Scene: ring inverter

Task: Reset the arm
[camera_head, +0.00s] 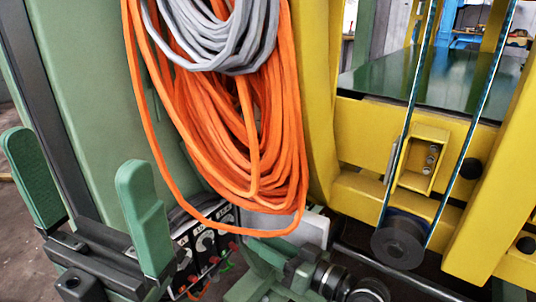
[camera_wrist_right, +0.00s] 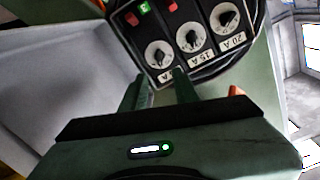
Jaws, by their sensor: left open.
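My left gripper (camera_head: 78,158) stands in the left of the head view. Its two green fingers are wide apart with nothing between them. My right gripper (camera_wrist_right: 161,80) shows in the right wrist view, its two dark green fingertips apart by a small gap. The fingertips point at a dial panel (camera_wrist_right: 172,14), just below its leftmost dial (camera_wrist_right: 159,54). I cannot tell whether they touch the panel. In the head view the panel (camera_head: 206,243) is low, behind my left gripper and partly hidden.
Orange cable loops (camera_head: 222,135) and a grey cable coil (camera_head: 225,50) hang in front of the panel's upper area. A yellow frame (camera_head: 350,125) with a belt pulley (camera_head: 399,243) stands at right. A grey surface (camera_wrist_right: 55,65) lies left of my right gripper.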

